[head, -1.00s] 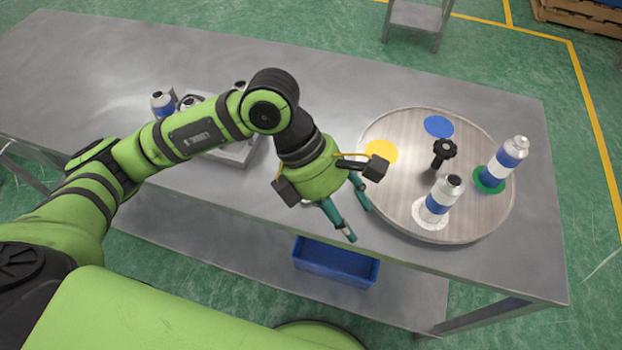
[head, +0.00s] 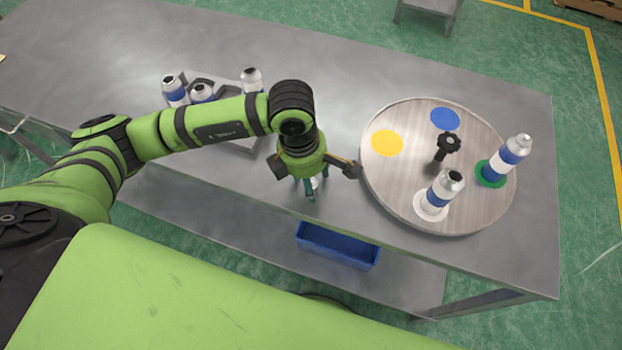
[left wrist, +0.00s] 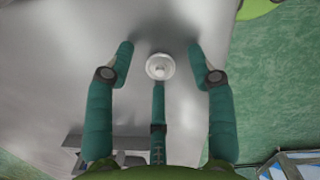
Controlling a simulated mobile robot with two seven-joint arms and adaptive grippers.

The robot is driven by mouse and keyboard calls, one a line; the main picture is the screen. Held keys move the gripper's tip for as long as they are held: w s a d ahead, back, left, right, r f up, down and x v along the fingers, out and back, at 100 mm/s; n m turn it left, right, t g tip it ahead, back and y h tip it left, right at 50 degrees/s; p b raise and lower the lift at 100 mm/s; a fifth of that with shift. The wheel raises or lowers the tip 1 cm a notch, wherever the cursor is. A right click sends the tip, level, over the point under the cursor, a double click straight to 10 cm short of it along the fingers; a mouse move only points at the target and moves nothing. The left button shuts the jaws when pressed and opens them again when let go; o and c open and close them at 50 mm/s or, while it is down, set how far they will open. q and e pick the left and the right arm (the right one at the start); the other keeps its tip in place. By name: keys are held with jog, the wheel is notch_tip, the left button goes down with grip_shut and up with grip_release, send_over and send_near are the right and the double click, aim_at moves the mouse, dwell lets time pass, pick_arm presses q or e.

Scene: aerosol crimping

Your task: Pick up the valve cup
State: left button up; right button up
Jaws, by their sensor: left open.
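The valve cup (left wrist: 160,67) is a small round white-silver piece with a raised centre. In the left wrist view it sits on the metal table between my spread fingertips, with no finger seen touching it. In the head view only a pale bit of it (head: 315,183) shows beside my fingers. My left gripper (head: 308,193) is open and points down over the table's front part. In the left wrist view its teal fingers (left wrist: 161,60) stand apart on both sides of the cup, with a third finger below. My right gripper is not in view.
A round turntable (head: 390,190) with coloured spots, a black knob (head: 447,145) and two blue-white cans (head: 440,192) stands right of my gripper. A grey tray (head: 245,146) with several cans is at left, partly behind my arm. A blue bin (head: 338,247) sits below the table edge.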

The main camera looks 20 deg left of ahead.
pick_arm(q)
jog(key=c, duration=0.8)
jog(key=shift+r, duration=0.1)
